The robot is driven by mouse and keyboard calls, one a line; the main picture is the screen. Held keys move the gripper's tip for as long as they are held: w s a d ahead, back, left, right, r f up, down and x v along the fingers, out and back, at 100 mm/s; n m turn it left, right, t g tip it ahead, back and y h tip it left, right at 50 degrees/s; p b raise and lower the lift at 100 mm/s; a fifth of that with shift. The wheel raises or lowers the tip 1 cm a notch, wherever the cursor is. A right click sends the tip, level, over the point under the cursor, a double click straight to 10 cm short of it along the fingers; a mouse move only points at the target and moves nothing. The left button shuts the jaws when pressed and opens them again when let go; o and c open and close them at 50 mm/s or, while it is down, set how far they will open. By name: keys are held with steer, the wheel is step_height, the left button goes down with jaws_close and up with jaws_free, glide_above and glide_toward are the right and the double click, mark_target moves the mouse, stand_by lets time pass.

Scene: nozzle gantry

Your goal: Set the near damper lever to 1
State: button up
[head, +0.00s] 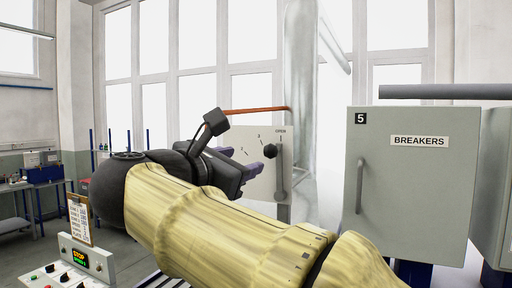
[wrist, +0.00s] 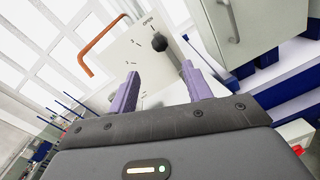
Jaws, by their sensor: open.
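The damper plate (head: 256,184) is a pale panel with an OPEN label and a few small dark scale marks, too small to read surely. Its lever has a black ball knob (head: 270,150) near the OPEN side, with a grey upright bar (head: 280,172) beside it. In the wrist view the knob (wrist: 159,42) stands out in front of the plate (wrist: 125,58). My gripper (head: 247,160) has purple fingers pointing at the plate. In the wrist view the open fingers (wrist: 160,72) are apart, with the knob ahead of the gap and nothing visibly held.
An orange bar (head: 255,110) runs above the plate; it also shows in the wrist view (wrist: 85,58). A grey BREAKERS cabinet (head: 415,195) with a handle stands to the right. A control box (head: 82,264) with a STOP display and a clipboard (head: 79,219) are at lower left.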

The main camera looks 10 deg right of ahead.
mark_target(267, 152)
steer(key=p+x, duration=0.5)
steer(key=x, duration=0.6)
steer(key=shift+w+d+r, duration=0.15)
steer(key=shift+w+d, duration=0.05)
steer(key=shift+w, duration=0.05)
steer(key=shift+w+d, duration=0.35)
steer(key=shift+w, duration=0.15)
steer(key=shift+s, duration=0.1)
jaws_close()
